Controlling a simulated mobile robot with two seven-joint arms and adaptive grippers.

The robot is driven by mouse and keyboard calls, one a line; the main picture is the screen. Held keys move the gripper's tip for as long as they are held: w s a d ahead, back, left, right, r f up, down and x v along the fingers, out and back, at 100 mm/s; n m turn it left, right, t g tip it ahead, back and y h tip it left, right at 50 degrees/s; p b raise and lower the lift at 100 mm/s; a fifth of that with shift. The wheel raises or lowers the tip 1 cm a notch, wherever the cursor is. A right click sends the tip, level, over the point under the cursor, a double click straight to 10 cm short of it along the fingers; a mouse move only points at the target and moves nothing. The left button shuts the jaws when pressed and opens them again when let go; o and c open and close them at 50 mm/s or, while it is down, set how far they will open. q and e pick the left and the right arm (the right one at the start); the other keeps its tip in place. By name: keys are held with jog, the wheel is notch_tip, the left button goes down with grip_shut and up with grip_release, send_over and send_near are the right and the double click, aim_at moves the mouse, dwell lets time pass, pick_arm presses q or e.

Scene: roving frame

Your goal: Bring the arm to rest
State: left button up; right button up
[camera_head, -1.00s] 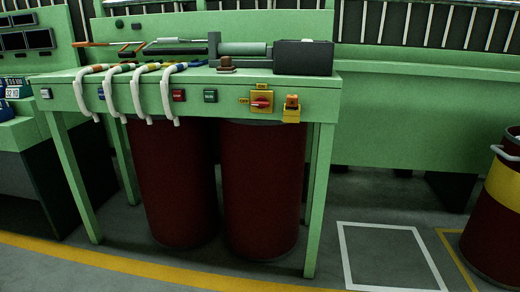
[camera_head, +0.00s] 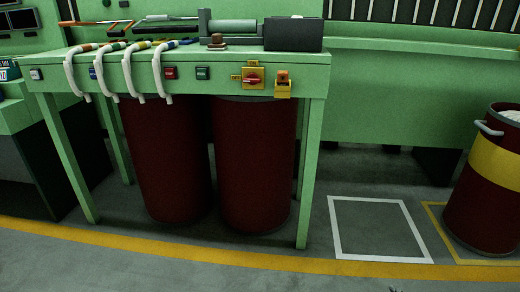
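No arm and neither gripper shows in the head view. A green workbench (camera_head: 130,118) stands ahead, left of the middle. On its top lie a grey cylindrical device (camera_head: 232,28) and a black box (camera_head: 293,34). Several white hooked handles (camera_head: 129,76) hang over its front edge. A red rotary switch on a yellow plate (camera_head: 253,78) is on the bench front, with a small yellow and orange fitting (camera_head: 283,85) to its right.
Two dark red drums (camera_head: 256,165) stand under the bench. A red and yellow drum (camera_head: 495,165) stands at the right edge. A white floor rectangle (camera_head: 334,225) and a yellow floor line (camera_head: 180,247) mark the grey floor. The floor inside the rectangle is clear.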

pick_arm(q)
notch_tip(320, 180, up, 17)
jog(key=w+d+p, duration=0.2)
jog(key=p, duration=0.2)
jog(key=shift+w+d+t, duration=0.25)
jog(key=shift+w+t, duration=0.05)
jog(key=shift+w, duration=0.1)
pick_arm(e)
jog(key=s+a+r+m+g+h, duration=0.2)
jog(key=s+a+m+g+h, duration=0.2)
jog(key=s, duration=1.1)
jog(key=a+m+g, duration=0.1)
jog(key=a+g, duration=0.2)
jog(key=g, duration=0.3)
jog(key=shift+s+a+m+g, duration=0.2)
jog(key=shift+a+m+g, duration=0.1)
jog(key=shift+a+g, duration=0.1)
